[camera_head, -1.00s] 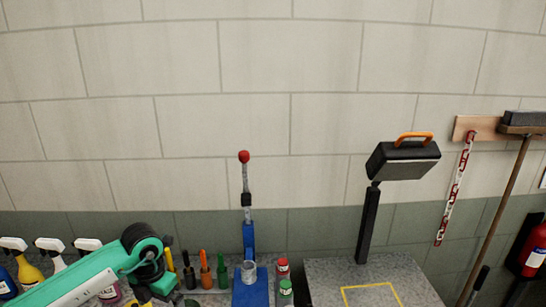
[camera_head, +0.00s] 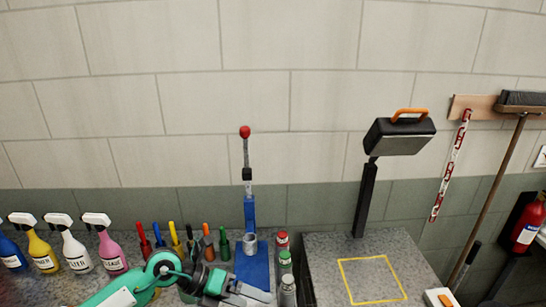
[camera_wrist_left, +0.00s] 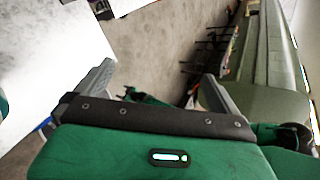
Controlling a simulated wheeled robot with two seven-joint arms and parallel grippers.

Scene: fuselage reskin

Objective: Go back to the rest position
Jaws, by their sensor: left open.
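My left gripper (camera_head: 250,293) shows at the bottom of the head view, in front of the blue press base on the speckled grey bench. In the left wrist view its two grey fingers (camera_wrist_left: 155,88) stand wide apart with nothing between them. Part of my green left arm is cut off by the lower edge of the head view. My right gripper is not in view.
A blue lever press (camera_head: 249,213) with a red knob stands behind the gripper. Spray bottles (camera_head: 75,247), markers and small cans (camera_head: 284,262) line the bench. A yellow square (camera_head: 371,281) marks clear bench below a black lamp (camera_head: 399,136).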

